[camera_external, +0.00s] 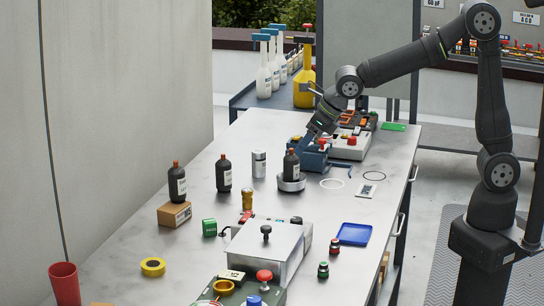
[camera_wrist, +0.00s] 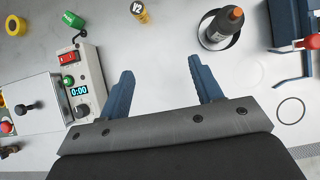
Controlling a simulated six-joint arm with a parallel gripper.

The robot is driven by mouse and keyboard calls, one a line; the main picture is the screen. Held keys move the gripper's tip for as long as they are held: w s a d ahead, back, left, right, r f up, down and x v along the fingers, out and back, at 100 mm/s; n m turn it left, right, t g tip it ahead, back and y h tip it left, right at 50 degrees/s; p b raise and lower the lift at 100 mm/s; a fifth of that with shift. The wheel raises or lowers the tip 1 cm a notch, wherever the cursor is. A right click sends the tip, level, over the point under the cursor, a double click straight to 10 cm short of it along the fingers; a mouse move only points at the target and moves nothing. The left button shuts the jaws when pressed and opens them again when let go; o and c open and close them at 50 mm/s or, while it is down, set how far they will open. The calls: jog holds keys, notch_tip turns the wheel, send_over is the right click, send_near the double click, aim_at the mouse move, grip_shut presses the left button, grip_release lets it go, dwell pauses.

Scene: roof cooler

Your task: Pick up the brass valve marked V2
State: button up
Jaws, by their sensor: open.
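The brass valve marked V2 (camera_wrist: 140,11) shows at the top of the wrist view, lying or standing on the grey bench; its label faces the camera. In the external view a small brass-coloured piece (camera_external: 247,199) stands on the bench left of the middle, probably the same valve. My gripper (camera_wrist: 165,85) has its two blue fingers wide apart with nothing between them. In the external view my gripper (camera_external: 309,143) is over the far part of the bench, beyond and to the right of the valve. The valve is ahead of the fingertips, apart from them.
A dark bottle with an orange cap (camera_wrist: 228,22) stands on a round base (camera_external: 291,184) near my gripper. A box with a red switch and a timer display (camera_wrist: 76,85) is left of my fingers. A blue tray (camera_external: 354,234) lies at the right. Bare bench lies between the fingers.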

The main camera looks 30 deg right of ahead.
notch_tip(320, 180, up, 2)
jog(key=m+g+h, duration=0.5)
jog(key=m, duration=2.2)
send_over(247, 190)
jog(key=f, duration=1.2)
jog(key=shift+d, duration=0.25)
jog(key=shift+w+a+f, duration=0.1)
jog(key=shift+a+f, duration=0.05)
jog(key=shift+f, duration=1.2)
jog(key=shift+a+f, duration=0.1)
jog(key=shift+f, duration=1.25)
jog(key=c, duration=1)
jog(key=shift+c, duration=0.7)
jog(key=shift+r, duration=0.15)
